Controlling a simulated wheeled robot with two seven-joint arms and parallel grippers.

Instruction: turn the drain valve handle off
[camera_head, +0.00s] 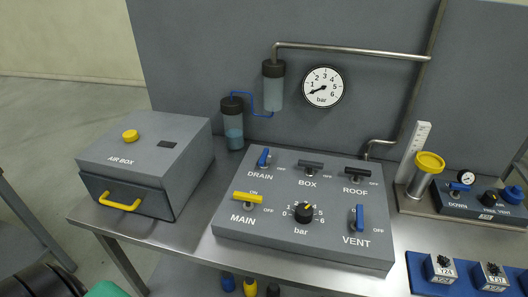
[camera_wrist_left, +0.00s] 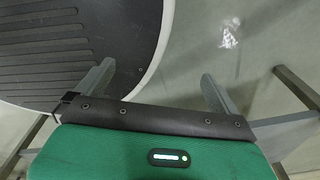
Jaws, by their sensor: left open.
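The drain valve handle (camera_head: 263,157) is a small blue lever at the back left of the grey valve panel (camera_head: 230,224), above the DRAIN label. It stands roughly lengthwise in the head view, pointing away from the OFF mark to its right. My left gripper (camera_wrist_left: 155,82) is open and empty in the left wrist view, with its two grey fingers wide apart over the floor and beside my own dark round base. It is well away from the panel. My right gripper is not in view.
Black BOX (camera_head: 311,165) and ROOF (camera_head: 357,171) handles, a yellow MAIN handle (camera_head: 248,198), a blue VENT handle (camera_head: 360,218) and a black knob (camera_head: 304,212) share the panel. The air box (camera_head: 150,160) stands left. A gauge (camera_head: 322,87) and pipes are behind.

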